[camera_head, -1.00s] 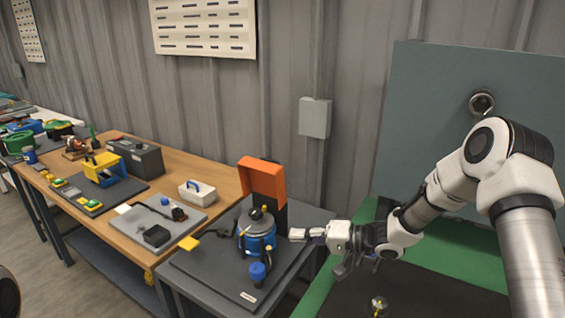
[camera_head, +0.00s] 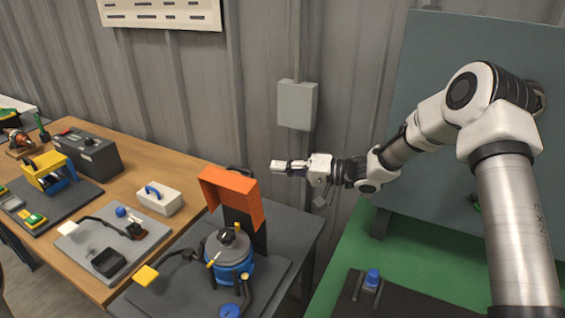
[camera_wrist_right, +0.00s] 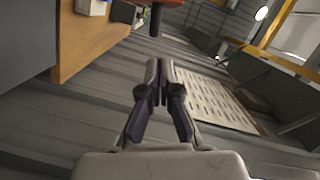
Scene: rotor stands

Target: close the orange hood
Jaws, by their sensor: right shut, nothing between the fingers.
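The orange hood (camera_head: 234,197) stands raised on a dark upright panel at the back of a grey stand (camera_head: 170,300). It is open, above and behind a blue rotor unit (camera_head: 232,272) with a grey top and dark knob. My right gripper (camera_head: 273,166) comes in from the right and points left, at the right of the hood and a little higher in the picture. It is shut, empty and seems apart from the hood. Its closed fingers show in the right wrist view (camera_wrist_right: 160,72). My left gripper is not in view.
A grey wall box (camera_head: 297,105) hangs above my right gripper. A wooden bench (camera_head: 100,215) with trays, a white box (camera_head: 160,198) and a dark case (camera_head: 88,153) lies left. A green table (camera_head: 410,260) with a dark mat lies right.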

